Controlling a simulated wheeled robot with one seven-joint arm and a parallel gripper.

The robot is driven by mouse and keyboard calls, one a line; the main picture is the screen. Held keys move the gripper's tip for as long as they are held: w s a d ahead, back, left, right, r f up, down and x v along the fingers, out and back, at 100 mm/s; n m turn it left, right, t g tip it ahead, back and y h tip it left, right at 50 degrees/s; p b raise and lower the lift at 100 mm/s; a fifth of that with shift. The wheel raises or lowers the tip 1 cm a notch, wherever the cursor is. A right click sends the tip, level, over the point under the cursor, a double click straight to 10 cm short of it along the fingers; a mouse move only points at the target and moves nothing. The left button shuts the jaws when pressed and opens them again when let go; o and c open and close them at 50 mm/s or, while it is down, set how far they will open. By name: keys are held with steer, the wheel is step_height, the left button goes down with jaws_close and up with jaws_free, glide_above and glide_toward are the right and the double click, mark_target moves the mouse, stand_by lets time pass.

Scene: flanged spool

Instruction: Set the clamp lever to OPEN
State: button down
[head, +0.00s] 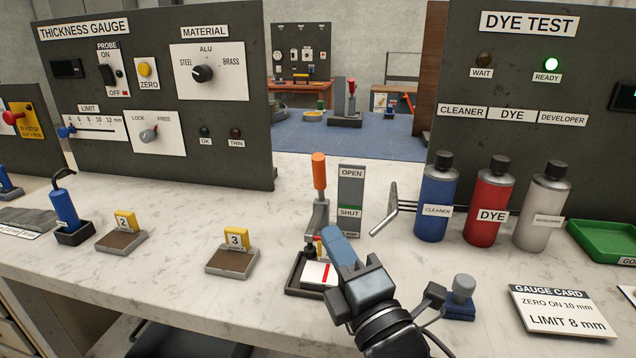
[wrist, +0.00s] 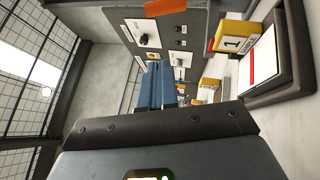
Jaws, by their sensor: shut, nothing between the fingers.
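The clamp lever (head: 319,172) has an orange handle and stands upright on a grey clamp in the head view. A dark tray (head: 296,283) under the clamp holds a white sample with a red stripe. My gripper (head: 335,243) is shut and empty, below the orange handle and in front of the clamp; it hides part of the clamp and tray. In the wrist view the shut blue fingers (wrist: 156,86) show, with an orange piece (wrist: 165,7), apparently the handle, at the top edge.
Blue, red and white bottles (head: 491,202) stand right of the clamp, with a grey angled rod (head: 388,212) left of them. A small grey-knobbed blue piece (head: 461,297) is near my wrist. Sample stand 3 (head: 231,261) sits to the left. White counter lies clear between stands and panel.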

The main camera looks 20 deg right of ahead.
steer(key=p, duration=0.1)
glide_toward(320, 182)
steer(key=w+a+r, duration=0.1)
steer(key=w+a, duration=0.1)
steer(key=w+a+r, duration=0.1)
steer(key=a+r, duration=0.1)
steer(key=shift+w+a+r, duration=0.2)
steer(key=shift+w+r, duration=0.1)
steer(key=shift+w, duration=0.05)
steer(key=shift+w+d+r+p, duration=0.25)
steer(key=shift+w+d, duration=0.3)
steer(key=shift+d, duration=0.15)
steer(key=shift+w+d+r+p, duration=0.25)
steer(key=shift+w+d, duration=0.3)
steer(key=shift+d, duration=0.15)
